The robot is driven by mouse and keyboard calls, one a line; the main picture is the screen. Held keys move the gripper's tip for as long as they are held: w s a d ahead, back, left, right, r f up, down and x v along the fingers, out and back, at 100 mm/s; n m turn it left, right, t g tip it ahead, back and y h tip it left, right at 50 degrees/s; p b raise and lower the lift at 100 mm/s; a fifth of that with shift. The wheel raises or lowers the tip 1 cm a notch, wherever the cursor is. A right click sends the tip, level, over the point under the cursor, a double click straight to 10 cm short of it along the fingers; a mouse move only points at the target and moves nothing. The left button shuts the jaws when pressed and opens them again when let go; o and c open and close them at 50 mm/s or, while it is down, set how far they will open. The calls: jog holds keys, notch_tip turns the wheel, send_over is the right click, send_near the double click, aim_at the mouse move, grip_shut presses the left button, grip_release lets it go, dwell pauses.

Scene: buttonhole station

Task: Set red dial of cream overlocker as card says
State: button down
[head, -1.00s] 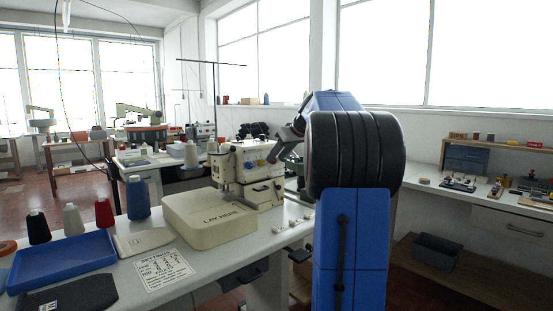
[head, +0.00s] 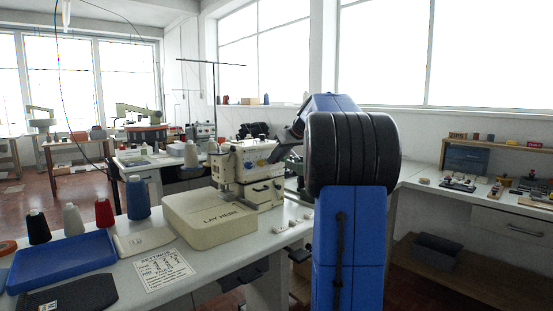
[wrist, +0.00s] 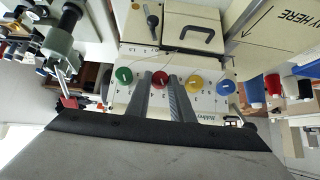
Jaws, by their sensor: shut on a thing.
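The cream overlocker (head: 240,160) stands on the table behind a cream block marked "LAY HERE" (head: 208,216). In the wrist view its face carries a row of dials: green (wrist: 124,75), red (wrist: 160,80), yellow (wrist: 195,83) and blue (wrist: 225,87). My gripper (wrist: 161,86) has one finger on each side of the red dial and is shut on it. In the head view, my arm hides part of the machine's right side, and the red dial does not show clearly. The settings card (head: 164,268) lies on the table front; its small print is too blurred to read.
A blue tray (head: 62,262), several thread cones (head: 137,197) and a pale flat case (head: 143,241) stand left of the machine. Small white items (head: 290,226) lie at the table's right edge. A side bench (head: 500,205) is at right.

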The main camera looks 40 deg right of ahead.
jog(key=shift+d, duration=0.1)
jog(key=m+t+y, duration=0.1)
jog(key=m+y, duration=0.2)
jog(key=y, duration=0.1)
jog(key=d+f+m+t+y, duration=0.1)
jog(key=m+t+y, duration=0.1)
jog(key=m+y, duration=0.1)
jog(key=f+m+t+y, duration=0.1)
jog(key=m+y, duration=0.3)
jog(key=y, duration=0.2)
jog(key=shift+d+f+t, duration=0.2)
jog(key=shift+d+t, duration=0.1)
jog(key=shift+d, duration=0.1)
dwell(0.4)
dwell(0.5)
jog(key=c, duration=1.6)
grip_release()
jog(key=shift+o, duration=0.2)
jog(key=v, duration=1.7)
jog(key=shift+f, duration=0.3)
